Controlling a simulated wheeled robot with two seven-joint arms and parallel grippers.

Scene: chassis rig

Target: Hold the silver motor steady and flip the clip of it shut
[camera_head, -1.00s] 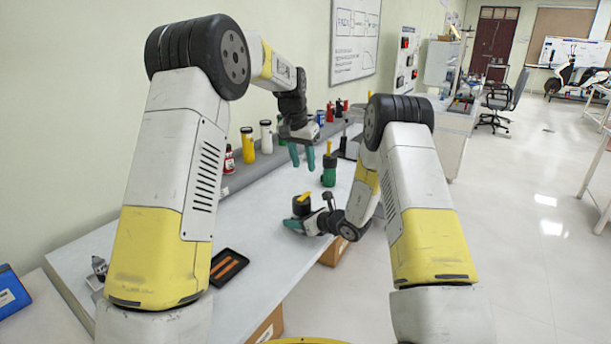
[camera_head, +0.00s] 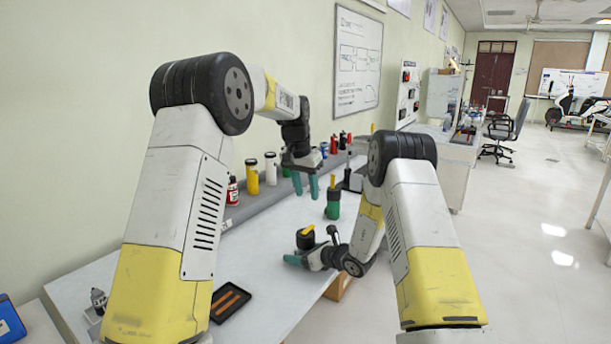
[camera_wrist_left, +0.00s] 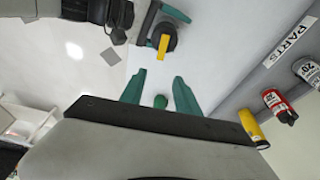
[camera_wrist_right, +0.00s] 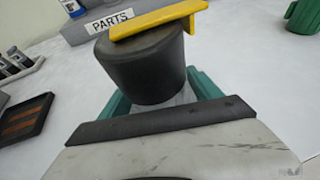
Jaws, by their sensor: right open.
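A dark grey cylinder with a yellow clip bar on top (camera_head: 305,240) stands on the table and also fills the middle of the right wrist view (camera_wrist_right: 147,66). None looks bright silver; this seems to be the motor. The yellow clip (camera_wrist_right: 160,18) juts past the rim to the right. My right gripper (camera_head: 290,259) is open low at the motor, with its teal fingers on either side and partly hidden behind it in the right wrist view. My left gripper (camera_head: 305,188) is open and empty, above and beyond the motor, pointing down.
A green cylinder with an upright yellow clip (camera_head: 333,207) stands behind the motor. Several bottles, including a yellow one (camera_head: 252,177), line the grey shelf along the wall. A black tray (camera_head: 230,302) lies on the table at front left. White table surface between them is clear.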

